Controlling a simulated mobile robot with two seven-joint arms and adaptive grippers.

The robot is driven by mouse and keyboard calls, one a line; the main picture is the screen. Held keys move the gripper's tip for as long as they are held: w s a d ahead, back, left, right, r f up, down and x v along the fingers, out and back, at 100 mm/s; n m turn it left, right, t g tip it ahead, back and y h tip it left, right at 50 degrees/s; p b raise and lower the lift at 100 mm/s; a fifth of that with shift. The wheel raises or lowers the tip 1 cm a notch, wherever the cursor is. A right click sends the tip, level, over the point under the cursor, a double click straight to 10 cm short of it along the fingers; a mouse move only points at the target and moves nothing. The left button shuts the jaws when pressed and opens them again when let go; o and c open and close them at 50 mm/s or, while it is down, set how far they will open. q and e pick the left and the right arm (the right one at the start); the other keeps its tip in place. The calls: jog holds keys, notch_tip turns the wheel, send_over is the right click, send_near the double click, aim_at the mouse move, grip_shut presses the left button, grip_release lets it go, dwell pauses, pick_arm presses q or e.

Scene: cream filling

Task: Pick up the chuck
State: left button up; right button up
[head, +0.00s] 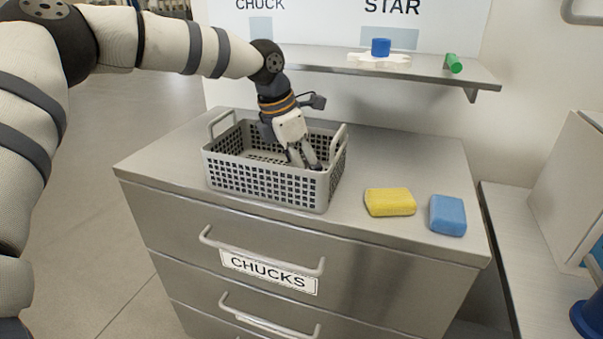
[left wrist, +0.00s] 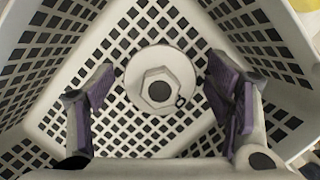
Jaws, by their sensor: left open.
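The chuck (left wrist: 160,82) is a pale round disc with a raised hexagonal hub and a dark centre hole. In the left wrist view it lies on the floor of the grey basket (head: 265,185), near a corner. The basket stands on the steel counter. In the head view the chuck is hidden by my gripper and the basket wall. My left gripper (head: 304,160) points down into the basket's right part. In the left wrist view its purple-padded fingers (left wrist: 160,105) are spread to either side of the chuck, with gaps between. My right gripper is not in view.
A yellow sponge (head: 390,202) and a blue sponge (head: 448,215) lie right of the basket. The shelf (head: 430,75) behind carries a blue cylinder (head: 381,47) on a white piece and a green cylinder (head: 453,63). Handles rise at both basket ends.

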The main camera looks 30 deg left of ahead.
pick_arm(q)
jog(key=shift+r, duration=0.15)
jog(key=c, duration=1.7)
